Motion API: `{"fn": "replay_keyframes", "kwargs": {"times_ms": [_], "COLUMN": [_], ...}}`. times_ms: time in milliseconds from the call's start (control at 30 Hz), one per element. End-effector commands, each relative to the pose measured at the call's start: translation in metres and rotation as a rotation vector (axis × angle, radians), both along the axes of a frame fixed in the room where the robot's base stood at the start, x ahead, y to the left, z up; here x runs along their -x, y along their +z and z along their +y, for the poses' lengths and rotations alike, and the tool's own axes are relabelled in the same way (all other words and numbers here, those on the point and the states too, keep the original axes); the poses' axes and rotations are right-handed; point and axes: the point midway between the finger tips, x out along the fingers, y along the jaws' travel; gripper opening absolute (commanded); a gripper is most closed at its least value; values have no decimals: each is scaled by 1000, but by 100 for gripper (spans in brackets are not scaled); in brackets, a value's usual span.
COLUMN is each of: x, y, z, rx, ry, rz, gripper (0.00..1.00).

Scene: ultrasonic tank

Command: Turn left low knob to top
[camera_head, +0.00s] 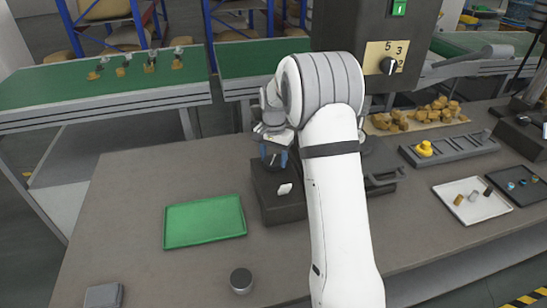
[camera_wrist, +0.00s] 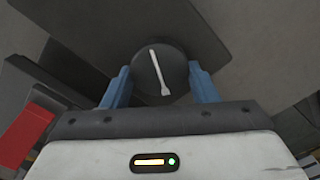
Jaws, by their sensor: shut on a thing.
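The knob (camera_wrist: 175,68) is round and black, with a white pointer line across its face. In the wrist view the line runs from upper left to lower right, its wider end at the bottom. My gripper (camera_wrist: 161,80) has its blue fingers on either side of the knob and is shut on it. In the head view my gripper (camera_head: 274,157) is over the dark box-shaped unit (camera_head: 284,211), and the knob is hidden there by my gripper and arm. I cannot tell from the head view how the knob stands among the unit's controls.
A red switch (camera_wrist: 29,134) shows at the left of the wrist view. A green tray (camera_head: 204,221) lies left of the unit, with a round grey-topped piece (camera_head: 241,280) in front. A white tray (camera_head: 472,211) stands right. Bare table lies around the green tray.

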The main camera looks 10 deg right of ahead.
Motion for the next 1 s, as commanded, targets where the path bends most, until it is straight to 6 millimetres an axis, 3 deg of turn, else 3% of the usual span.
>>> {"fn": "replay_keyframes", "kwargs": {"times_ms": [567, 600, 833, 1000], "x": [-1, -1, 0, 0], "y": [1, 1, 1, 0], "z": [0, 0, 0, 0], "rx": [0, 0, 0, 0], "ry": [-31, -30, -29, -28], "rz": [-4, -4, -1, -1], "gripper": [31, 57, 75, 75]}}
